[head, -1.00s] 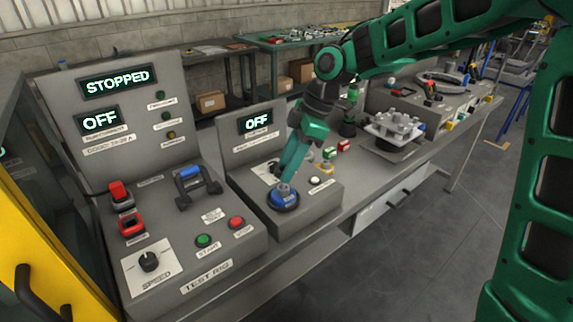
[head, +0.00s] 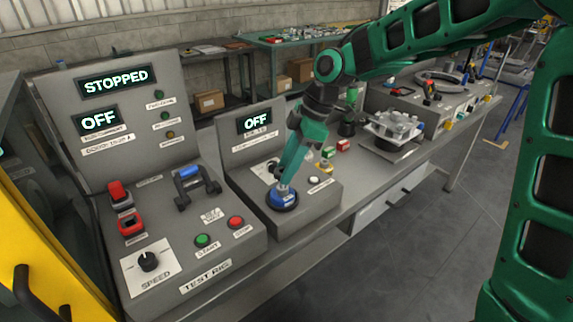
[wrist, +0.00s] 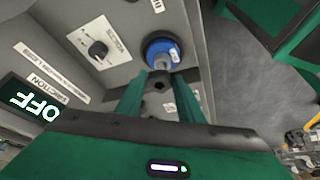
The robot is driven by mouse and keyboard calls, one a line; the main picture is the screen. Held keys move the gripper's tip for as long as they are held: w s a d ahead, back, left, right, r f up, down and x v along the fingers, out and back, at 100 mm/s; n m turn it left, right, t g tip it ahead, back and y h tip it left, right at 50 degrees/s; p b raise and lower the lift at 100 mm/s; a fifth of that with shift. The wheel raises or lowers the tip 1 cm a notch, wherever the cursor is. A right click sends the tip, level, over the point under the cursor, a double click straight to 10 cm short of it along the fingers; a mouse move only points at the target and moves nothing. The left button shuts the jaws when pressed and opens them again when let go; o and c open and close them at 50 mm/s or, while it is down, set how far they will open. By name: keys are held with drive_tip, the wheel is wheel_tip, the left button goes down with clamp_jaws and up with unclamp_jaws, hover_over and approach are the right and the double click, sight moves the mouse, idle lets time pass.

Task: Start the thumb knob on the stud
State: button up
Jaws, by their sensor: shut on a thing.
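My gripper (head: 283,186) points down at the small console with the "OFF" display and is just over a blue round part (head: 284,199) on a dark round base. In the wrist view, my gripper (wrist: 158,82) is shut on a small dark piece (wrist: 160,83) with a hole in its face, which I take to be the thumb knob. The blue part (wrist: 155,46) with a white label and a grey centre lies right beyond it. The stud is not clearly visible, and I cannot tell whether the dark piece touches the grey centre.
The test rig (head: 205,266) stands to the left, with a blue-topped handle (head: 190,172), red switches and a speed knob. A white button (head: 314,181) and small coloured blocks (head: 335,150) are right of my gripper. A grey fixture (head: 393,127) stands further along the bench.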

drive_tip(key=shift+f, duration=0.8)
idle(0.5)
drive_tip(key=m, duration=0.1)
drive_tip(key=m+t, duration=0.1)
drive_tip(key=m, duration=0.1)
drive_tip(key=shift+s, duration=0.35)
drive_tip(key=shift+m+t+h, duration=0.3)
drive_tip(key=shift+m+t, duration=0.2)
drive_tip(key=shift+m, duration=0.6)
drive_tip(key=m, duration=0.1)
drive_tip(key=m+t, duration=0.1)
drive_tip(key=m, duration=0.1)
drive_tip(key=shift+s+a, duration=0.15)
drive_tip(key=shift+s, duration=0.1)
drive_tip(key=shift+f+m+t+h, duration=0.1)
drive_tip(key=shift+m+t+h, duration=0.3)
drive_tip(key=shift+m, duration=0.7)
drive_tip(key=shift+s, duration=0.1)
